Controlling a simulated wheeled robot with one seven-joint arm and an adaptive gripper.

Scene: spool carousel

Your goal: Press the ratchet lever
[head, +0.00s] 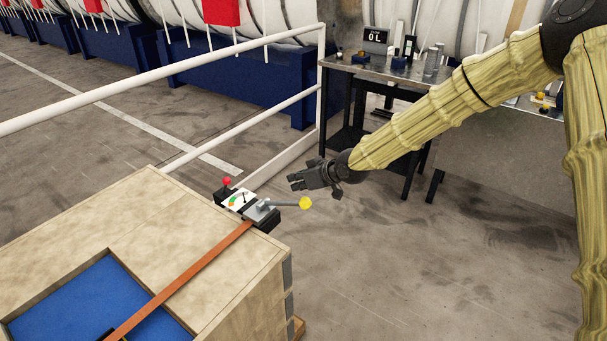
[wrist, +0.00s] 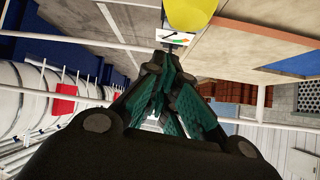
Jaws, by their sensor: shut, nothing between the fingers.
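The ratchet lever (head: 287,204) is a grey arm with a yellow ball knob (head: 305,203) at its right end. It sticks out from a dark ratchet housing (head: 262,214) at the corner of a wooden crate, where an orange-brown strap (head: 190,272) runs in. My gripper (head: 296,181) is shut and empty, in the air above the lever and close to the knob in the head view. I cannot tell if they touch. In the wrist view, the closed fingers (wrist: 160,62) point towards the large yellow knob (wrist: 190,14), cut off by the top edge.
The wooden crate (head: 130,215) has a blue recess on top. A small dial (head: 239,199) and red knob (head: 227,181) sit beside the ratchet. A white railing (head: 150,77) runs behind. A dark workbench (head: 395,71) stands at the back right. The floor right of the crate is clear.

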